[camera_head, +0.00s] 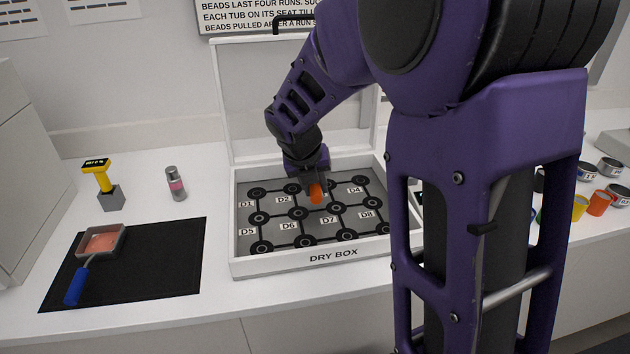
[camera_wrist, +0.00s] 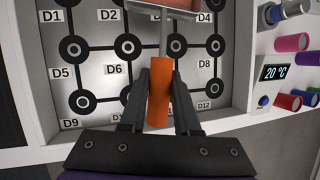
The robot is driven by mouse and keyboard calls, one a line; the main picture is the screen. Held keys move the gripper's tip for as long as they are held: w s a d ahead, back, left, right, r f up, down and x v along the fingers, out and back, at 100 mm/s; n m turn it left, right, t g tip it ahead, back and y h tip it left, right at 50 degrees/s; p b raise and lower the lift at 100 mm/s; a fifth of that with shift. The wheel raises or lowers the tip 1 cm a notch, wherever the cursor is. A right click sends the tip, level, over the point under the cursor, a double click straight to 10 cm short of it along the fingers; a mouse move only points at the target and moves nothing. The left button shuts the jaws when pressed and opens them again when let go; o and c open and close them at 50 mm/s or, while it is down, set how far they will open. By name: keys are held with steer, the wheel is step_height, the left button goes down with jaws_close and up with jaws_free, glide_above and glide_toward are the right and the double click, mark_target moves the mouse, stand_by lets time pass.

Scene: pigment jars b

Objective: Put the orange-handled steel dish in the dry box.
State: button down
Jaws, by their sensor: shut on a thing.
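My gripper (camera_head: 314,184) is over the open dry box (camera_head: 333,258), shut on the orange handle (camera_wrist: 158,98) of the steel dish (camera_wrist: 166,14). The handle lies between the two fingers and also shows in the head view (camera_head: 316,193). The dish holds something pinkish; its far part is cut off by the top edge of the wrist view, and my arm hides it in the head view. The dish is over the D3 area of the box floor; I cannot tell whether it touches the floor. The box has several ringed seats with labels, and its lid (camera_head: 240,100) stands raised.
A blue-handled dish (camera_head: 101,243) with pink contents lies on a black mat (camera_head: 165,268) at left. A yellow-topped tool (camera_head: 99,175) and a small vial (camera_head: 175,185) stand behind. Coloured tubs (camera_head: 599,203) are at right. A 20 °C display (camera_wrist: 276,73) sits beside the box.

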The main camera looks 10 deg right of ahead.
steer(key=shift+f+b, duration=2.05)
steer(key=shift+f, duration=2.3)
steer(key=c, duration=0.5)
jaws_free()
steer(key=shift+c, duration=0.2)
steer(key=shift+f, duration=0.1)
step_height(320, 180, up, 6)
steer(key=p, duration=0.5)
steer(key=shift+p, duration=0.4)
